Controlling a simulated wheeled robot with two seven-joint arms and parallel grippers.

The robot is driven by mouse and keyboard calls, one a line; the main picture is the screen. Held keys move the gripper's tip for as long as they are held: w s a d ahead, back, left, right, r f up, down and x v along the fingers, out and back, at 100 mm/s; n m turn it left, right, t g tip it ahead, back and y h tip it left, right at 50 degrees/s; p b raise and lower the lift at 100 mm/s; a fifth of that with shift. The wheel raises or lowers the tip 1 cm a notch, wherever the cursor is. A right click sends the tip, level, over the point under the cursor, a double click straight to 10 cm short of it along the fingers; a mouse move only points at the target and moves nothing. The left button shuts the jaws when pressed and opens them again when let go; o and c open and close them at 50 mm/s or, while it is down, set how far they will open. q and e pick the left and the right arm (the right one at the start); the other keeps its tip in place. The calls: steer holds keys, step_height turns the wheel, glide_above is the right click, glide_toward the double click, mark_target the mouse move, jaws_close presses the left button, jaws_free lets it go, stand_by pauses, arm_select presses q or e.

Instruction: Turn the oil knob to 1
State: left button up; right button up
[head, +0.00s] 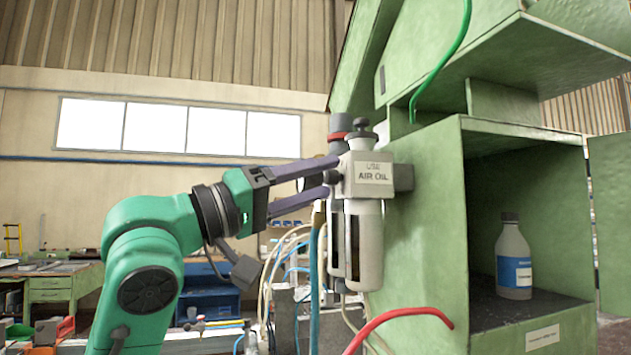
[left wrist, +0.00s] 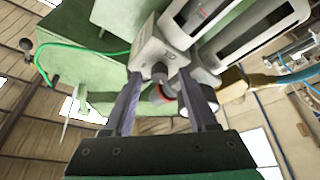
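The grey air and oil unit (head: 368,180) is mounted on the side of the green machine and labelled "USE AIR OIL". A small dark knob (left wrist: 159,70) sticks out from its block in the left wrist view; I take this as the oil knob, though its setting cannot be read. My left gripper (head: 330,175) reaches the unit's left side. In the left wrist view its two fingers (left wrist: 160,75) are apart, one on each side of the small knob. Whether they touch it cannot be told. My right gripper is not in view.
A black top knob (head: 361,127) and a red-ringed cap (head: 340,124) stand above the block. Two clear bowls hang below. Blue and pale hoses run close beneath the gripper, and a red hose (head: 400,312) curves below. A bottle (head: 514,260) stands in the green compartment.

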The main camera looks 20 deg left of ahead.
arm_select(q)
steer(key=b+v, duration=0.7)
steer(key=v, duration=0.7)
steer(key=shift+s+a, duration=0.2)
